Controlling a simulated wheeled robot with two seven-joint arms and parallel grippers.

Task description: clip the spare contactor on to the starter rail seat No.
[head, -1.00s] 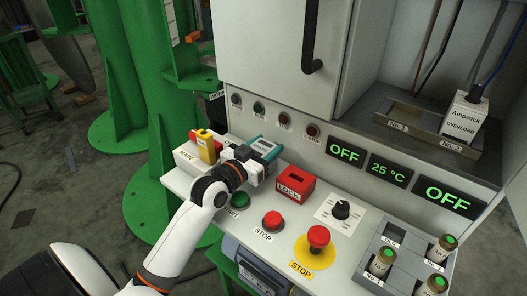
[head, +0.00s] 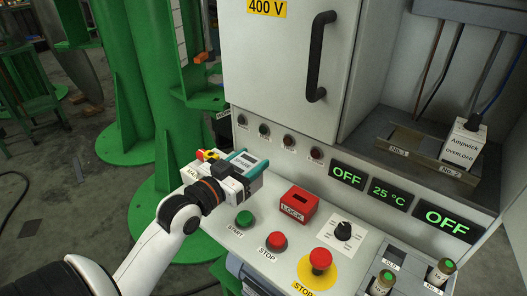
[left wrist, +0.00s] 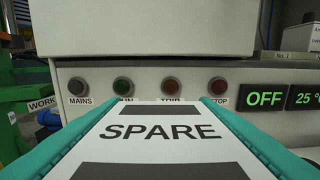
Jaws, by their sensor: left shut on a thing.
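My left gripper (head: 241,168) is shut on the spare contactor, a pale block (head: 250,163) with a white top label. It holds it above the back left of the control desk. In the left wrist view the label reads SPARE (left wrist: 160,131), with teal strips along both sides. The starter rail (head: 425,146) lies in the open bay at the right. Its seat marked No. 1 (head: 397,151) looks empty. The white Ampwick overload block (head: 463,146) stands at the seat marked No. 2 (head: 449,169). My right gripper is not in view.
A red LOCK box (head: 298,205), a black knob (head: 343,231) and a red STOP mushroom button (head: 320,260) stand up from the desk. The cabinet door with its black handle (head: 318,58) is left of the bay. Cables hang behind the rail.

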